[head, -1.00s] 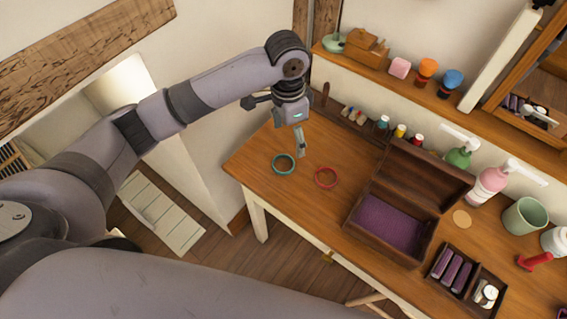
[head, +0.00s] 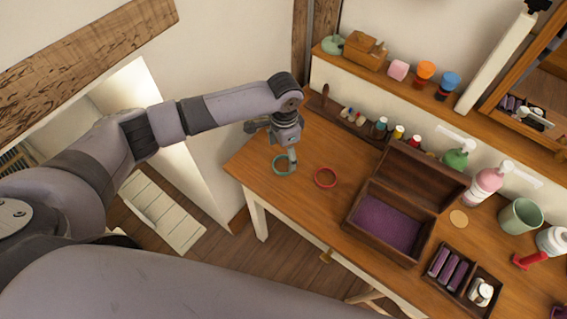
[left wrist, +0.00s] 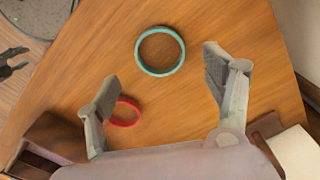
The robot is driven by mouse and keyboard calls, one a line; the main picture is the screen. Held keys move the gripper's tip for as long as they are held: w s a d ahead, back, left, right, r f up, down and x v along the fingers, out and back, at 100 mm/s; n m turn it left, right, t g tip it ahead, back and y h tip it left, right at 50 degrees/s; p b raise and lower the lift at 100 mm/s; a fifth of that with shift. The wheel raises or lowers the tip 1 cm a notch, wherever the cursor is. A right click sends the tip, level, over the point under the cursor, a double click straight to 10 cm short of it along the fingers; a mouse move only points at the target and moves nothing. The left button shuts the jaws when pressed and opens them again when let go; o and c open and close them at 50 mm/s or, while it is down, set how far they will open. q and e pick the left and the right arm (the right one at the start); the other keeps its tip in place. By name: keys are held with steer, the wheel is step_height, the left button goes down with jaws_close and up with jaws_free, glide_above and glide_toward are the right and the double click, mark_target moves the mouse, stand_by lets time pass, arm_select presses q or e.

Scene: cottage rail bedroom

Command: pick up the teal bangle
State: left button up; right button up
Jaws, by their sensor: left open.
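The teal bangle (head: 276,168) lies flat on the wooden table near its left end. In the left wrist view the bangle (left wrist: 139,62) lies just beyond the fingertips, roughly midway between them. My left gripper (head: 291,166) is open and empty. In the head view its fingers overlap the right side of the bangle and hide part of it. In the left wrist view both fingers of the gripper (left wrist: 160,68) stand wide apart. Contact with the table cannot be told. My right gripper is not identifiable in the head view.
A red bangle (head: 316,182) lies right of the teal one. An open box with purple lining (head: 416,247) stands farther right on the table (head: 318,222). Bottles and a shelf (head: 395,84) line the back. A small tray (head: 498,290) holds purple rolls.

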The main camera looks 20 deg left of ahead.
mark_target(283, 167)
arm_select(q)
step_height(283, 167, down, 5)
steer(key=shift+s+a+f+p, duration=0.1)
steer(key=shift+p, duration=0.4)
steer(key=c, duration=1.1)
